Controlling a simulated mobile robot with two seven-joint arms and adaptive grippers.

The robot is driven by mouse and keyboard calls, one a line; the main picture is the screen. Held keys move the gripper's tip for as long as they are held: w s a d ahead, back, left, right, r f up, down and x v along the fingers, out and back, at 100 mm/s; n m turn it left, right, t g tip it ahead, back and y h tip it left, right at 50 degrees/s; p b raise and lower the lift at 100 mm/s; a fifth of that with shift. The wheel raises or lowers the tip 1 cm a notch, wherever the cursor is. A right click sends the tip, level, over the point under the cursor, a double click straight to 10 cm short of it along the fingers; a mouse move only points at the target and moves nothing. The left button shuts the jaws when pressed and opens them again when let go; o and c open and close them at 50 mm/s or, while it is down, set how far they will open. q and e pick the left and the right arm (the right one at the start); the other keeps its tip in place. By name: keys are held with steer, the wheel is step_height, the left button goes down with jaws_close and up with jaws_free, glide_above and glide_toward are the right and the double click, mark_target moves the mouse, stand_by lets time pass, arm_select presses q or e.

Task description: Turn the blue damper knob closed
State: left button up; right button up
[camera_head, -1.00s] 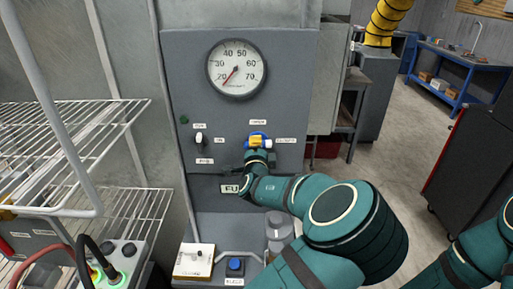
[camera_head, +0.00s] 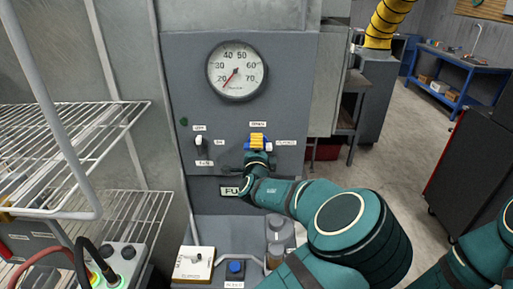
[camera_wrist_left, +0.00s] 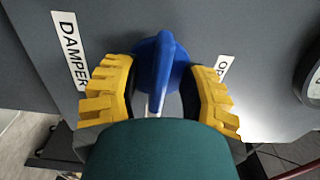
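The blue damper knob (camera_wrist_left: 161,65) is on the grey control panel. In the left wrist view its raised grip runs nearly up and down the picture, between the yellow fingers of my left gripper (camera_wrist_left: 160,92). Gaps show on both sides of the grip, so the fingers are open around it. A DAMPER label (camera_wrist_left: 69,50) is to the left and a partly hidden label starting "OP" (camera_wrist_left: 225,68) to the right. In the head view my left gripper (camera_head: 257,143) covers most of the knob, with bits of blue beside a yellow finger. My right gripper is out of view.
A round gauge (camera_head: 237,71) is above the knob. A black-and-white switch (camera_head: 199,143) is left of it. A wire rack (camera_head: 60,130) stands at the left. A box with a blue button (camera_head: 236,268) is below.

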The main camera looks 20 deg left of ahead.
arm_select(q)
steer(key=v, duration=1.2)
steer(key=shift+s, duration=0.1)
